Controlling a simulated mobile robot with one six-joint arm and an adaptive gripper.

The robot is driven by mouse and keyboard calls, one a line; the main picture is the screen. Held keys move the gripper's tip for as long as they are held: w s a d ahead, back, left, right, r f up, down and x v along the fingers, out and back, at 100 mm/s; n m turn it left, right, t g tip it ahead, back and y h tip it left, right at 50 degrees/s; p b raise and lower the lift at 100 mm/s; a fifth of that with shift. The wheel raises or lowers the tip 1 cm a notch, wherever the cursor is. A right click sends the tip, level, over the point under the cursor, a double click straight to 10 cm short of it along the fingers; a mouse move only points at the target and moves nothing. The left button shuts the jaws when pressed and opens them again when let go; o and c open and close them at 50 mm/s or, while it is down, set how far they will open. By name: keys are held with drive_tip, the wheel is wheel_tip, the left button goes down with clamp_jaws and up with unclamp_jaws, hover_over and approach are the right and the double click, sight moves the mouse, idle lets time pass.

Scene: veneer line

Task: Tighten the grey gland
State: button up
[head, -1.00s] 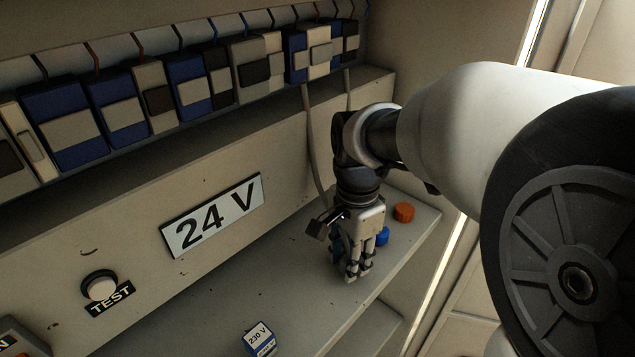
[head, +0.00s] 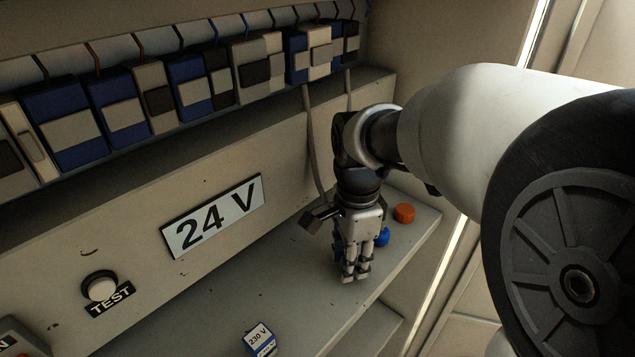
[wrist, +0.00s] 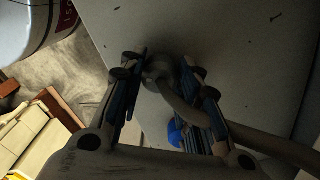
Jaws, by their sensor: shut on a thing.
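The grey gland (wrist: 158,66) shows in the wrist view between the fingertips of my gripper (wrist: 160,78), with a grey cable (wrist: 185,112) coming out of it. My gripper is shut on the gland, one finger on each side. In the head view my gripper (head: 355,275) points down at the shelf, and its fingers hide the gland. The grey cable (head: 314,150) runs down the back panel to behind my gripper.
A blue gland (head: 382,237) and an orange gland (head: 404,212) stand close by on the shelf (head: 310,290), to the right of my gripper. The blue one also shows in the wrist view (wrist: 175,133). A 230 V block (head: 259,339) sits at the front.

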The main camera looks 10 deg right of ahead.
drive_tip(key=o, duration=1.1)
drive_tip(key=shift+r, duration=0.1)
wheel_tip(320, 180, up, 12)
drive_tip(key=shift+f, duration=0.1)
